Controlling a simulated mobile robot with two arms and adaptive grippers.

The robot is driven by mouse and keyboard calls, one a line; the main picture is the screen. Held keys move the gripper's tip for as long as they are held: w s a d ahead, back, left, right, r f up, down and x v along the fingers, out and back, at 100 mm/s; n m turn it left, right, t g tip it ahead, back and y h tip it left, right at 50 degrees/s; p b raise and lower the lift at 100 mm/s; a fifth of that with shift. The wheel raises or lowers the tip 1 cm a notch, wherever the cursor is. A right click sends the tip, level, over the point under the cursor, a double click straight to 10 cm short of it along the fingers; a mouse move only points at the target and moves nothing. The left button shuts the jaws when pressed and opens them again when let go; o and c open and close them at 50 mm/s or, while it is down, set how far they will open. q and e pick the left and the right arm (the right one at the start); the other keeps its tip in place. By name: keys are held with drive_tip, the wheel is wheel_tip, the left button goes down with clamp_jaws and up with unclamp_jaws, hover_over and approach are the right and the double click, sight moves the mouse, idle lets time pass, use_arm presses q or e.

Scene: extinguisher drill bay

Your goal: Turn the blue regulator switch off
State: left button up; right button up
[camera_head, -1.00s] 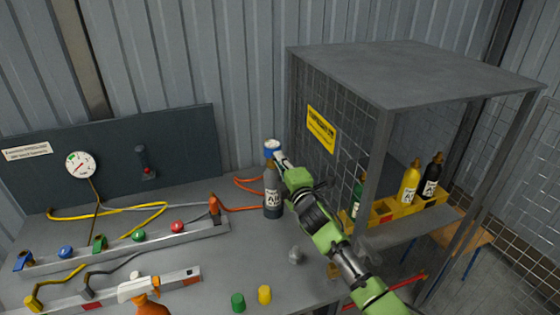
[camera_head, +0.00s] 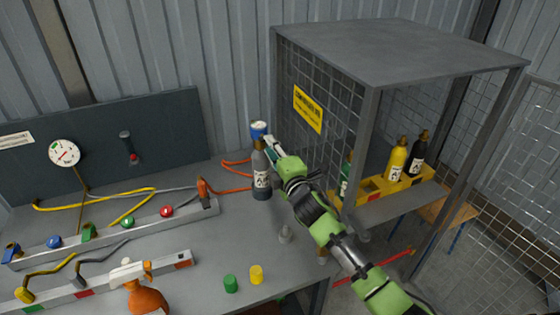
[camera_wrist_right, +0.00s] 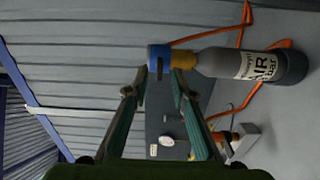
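A grey air cylinder (camera_head: 262,176) with a white label stands upright on the bench, with a blue regulator cap (camera_head: 258,129) on its yellowish neck. In the right wrist view the blue cap (camera_wrist_right: 158,62) has a dark slot and sits just ahead of the fingertips, roughly in line with the gap between them. My right gripper (camera_head: 270,143) is beside the cap, at its right in the head view. Its two fingers (camera_wrist_right: 158,86) look spread, with nothing held. I cannot tell whether a fingertip touches the cap. My left gripper is out of view.
A wire cage (camera_head: 367,130) stands right of the cylinder, holding yellow and black bottles. An orange hose (camera_head: 235,190) runs behind the cylinder. A valve rail (camera_head: 130,228) and an orange spray bottle (camera_head: 146,299) are at left. Green (camera_head: 230,284) and yellow (camera_head: 256,274) caps stand in front.

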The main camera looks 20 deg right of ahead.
drive_tip(key=s, duration=0.8)
drive_tip(key=shift+s+d, duration=0.2)
drive_tip(key=shift+s, duration=0.05)
